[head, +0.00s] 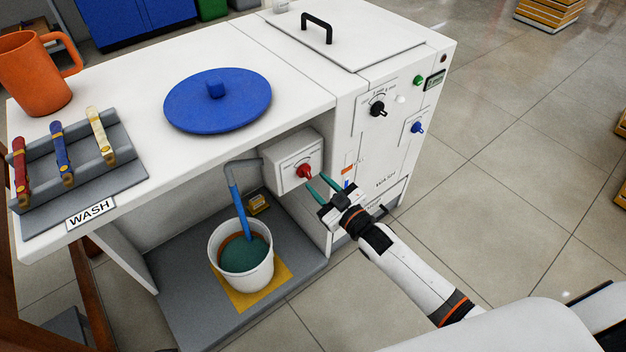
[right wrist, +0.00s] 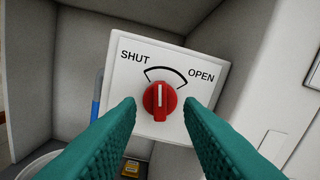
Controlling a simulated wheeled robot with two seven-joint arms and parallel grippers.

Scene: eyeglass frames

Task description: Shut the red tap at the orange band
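The red tap (head: 304,171) is a round knob on a white box marked SHUT and OPEN. In the right wrist view, the knob (right wrist: 160,101) has a white pointer standing upright in the picture, between the two words. A blue stream (head: 238,202) runs from a grey spout into a white bucket (head: 226,275). Inside the bucket, teal liquid (head: 246,256) shows, with part of the orange band (head: 226,243) visible above it. My right gripper (head: 318,181) is open in front of the knob, its teal fingers apart on either side. Contact cannot be told. My left gripper is out of view.
The white counter's edge (head: 200,160) overhangs the open bay left of the tap. A blue lid (head: 217,104), an orange mug (head: 33,75) and a rack (head: 75,165) of strap-like pieces stand on it. The cabinet front (head: 375,150) with other knobs is right of the tap.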

